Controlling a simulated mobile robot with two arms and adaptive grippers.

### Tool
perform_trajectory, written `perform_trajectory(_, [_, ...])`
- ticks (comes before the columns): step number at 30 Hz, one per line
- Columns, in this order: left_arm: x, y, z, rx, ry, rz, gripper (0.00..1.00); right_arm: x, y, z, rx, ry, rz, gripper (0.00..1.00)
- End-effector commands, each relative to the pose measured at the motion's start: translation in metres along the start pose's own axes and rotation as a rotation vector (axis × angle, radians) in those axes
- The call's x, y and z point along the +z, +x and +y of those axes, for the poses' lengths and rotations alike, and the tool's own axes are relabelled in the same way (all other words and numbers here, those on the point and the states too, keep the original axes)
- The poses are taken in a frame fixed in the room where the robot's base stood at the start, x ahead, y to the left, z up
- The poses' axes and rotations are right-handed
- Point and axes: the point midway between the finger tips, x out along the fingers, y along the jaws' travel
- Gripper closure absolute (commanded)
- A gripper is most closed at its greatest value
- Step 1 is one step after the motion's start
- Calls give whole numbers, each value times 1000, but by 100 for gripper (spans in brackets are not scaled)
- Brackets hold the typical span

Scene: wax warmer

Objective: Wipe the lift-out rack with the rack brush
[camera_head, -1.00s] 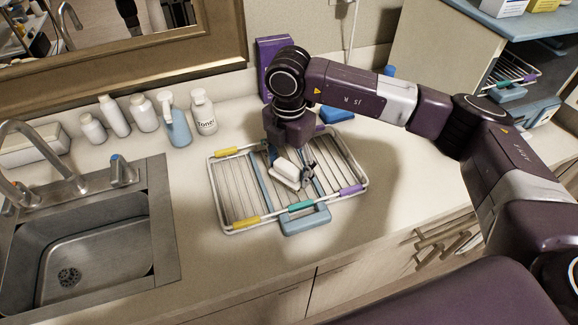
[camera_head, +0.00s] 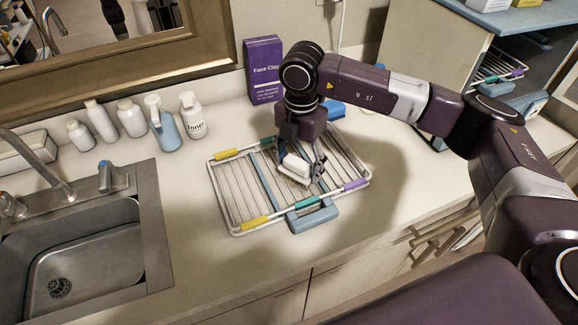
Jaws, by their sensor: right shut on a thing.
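The lift-out rack (camera_head: 236,197) lies flat on the counter right of the sink. It has thin white wires, yellow, green and purple clips on its rim, and a blue handle (camera_head: 312,216) at its front. My right gripper (camera_head: 303,168) points down over the middle of the rack, shut on the rack brush (camera_head: 296,166), which has a white body. The brush is tilted and low over the wires; I cannot tell whether its underside touches them. The gripper covers part of the rack's back half. My left gripper is not in view.
A purple Face Clay box (camera_head: 263,69) stands behind the rack, with a blue object (camera_head: 334,109) near it. Several bottles (camera_head: 132,118) line the wall. The sink (camera_head: 85,255) is at left. Another rack (camera_head: 498,66) sits in the cabinet at right.

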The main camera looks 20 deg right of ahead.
Motion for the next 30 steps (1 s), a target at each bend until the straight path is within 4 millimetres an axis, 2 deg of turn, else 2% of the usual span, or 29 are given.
perform_trajectory(5, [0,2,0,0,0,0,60,8,0,-5,-1,1,-1,55])
perform_trajectory(20, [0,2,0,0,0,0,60,8,0,-5,0,0,-1,55])
perform_trajectory(30, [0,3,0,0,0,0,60,-12,1,7,-1,-2,0,55])
